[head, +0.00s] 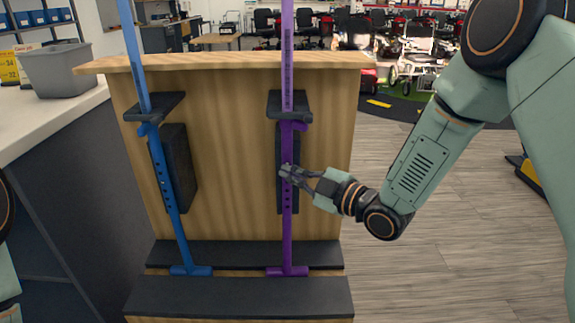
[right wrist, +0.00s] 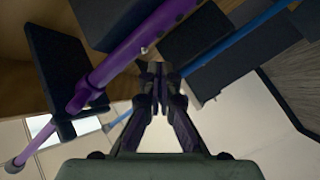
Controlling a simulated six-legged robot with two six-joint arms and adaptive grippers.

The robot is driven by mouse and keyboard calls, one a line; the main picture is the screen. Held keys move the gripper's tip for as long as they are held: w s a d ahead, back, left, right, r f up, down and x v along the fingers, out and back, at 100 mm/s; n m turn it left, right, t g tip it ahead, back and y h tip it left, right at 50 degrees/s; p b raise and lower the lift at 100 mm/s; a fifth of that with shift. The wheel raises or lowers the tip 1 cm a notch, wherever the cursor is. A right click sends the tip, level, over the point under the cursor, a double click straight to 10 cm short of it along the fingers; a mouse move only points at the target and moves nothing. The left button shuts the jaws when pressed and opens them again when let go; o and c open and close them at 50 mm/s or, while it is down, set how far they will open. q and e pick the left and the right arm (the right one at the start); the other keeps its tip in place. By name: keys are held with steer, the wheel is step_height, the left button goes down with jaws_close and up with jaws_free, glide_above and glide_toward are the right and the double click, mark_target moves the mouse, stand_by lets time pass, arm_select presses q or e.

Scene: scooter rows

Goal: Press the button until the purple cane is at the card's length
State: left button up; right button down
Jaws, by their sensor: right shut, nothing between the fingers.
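The purple cane (head: 287,222) stands upright at the right of a wooden stand, passing through a dark holder, with a row of holes along its lower tube. It also shows in the right wrist view (right wrist: 135,38), running diagonally. My right gripper (head: 284,172) is shut and empty, its fingertips at the cane's tube below the holder; I cannot tell whether they touch it. In the right wrist view the closed fingertips (right wrist: 157,70) are beside the tube. A yellow card (head: 9,66) at the left edge is partly cut off. My left gripper is out of view.
A blue cane (head: 176,225) stands left of the purple one in the same wooden stand (head: 232,160). A grey bin (head: 65,72) sits on the white counter (head: 40,122) at left. Open floor lies right of the stand; scooters are behind.

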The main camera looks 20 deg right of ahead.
steer(key=shift+w, duration=0.15)
steer(key=shift+w+d, duration=0.1)
steer(key=shift+w, duration=0.2)
steer(key=shift+w+d, duration=0.15)
steer(key=shift+w, duration=0.4)
stand_by(1.1)
steer(key=shift+w+r, duration=0.15)
steer(key=shift+r, duration=0.05)
stand_by(0.5)
steer(key=shift+s+f, duration=0.1)
steer(key=shift+s, duration=0.1)
steer(key=shift+s+a+f, duration=0.1)
steer(key=shift+s+a, duration=0.1)
steer(key=shift+s, duration=0.6)
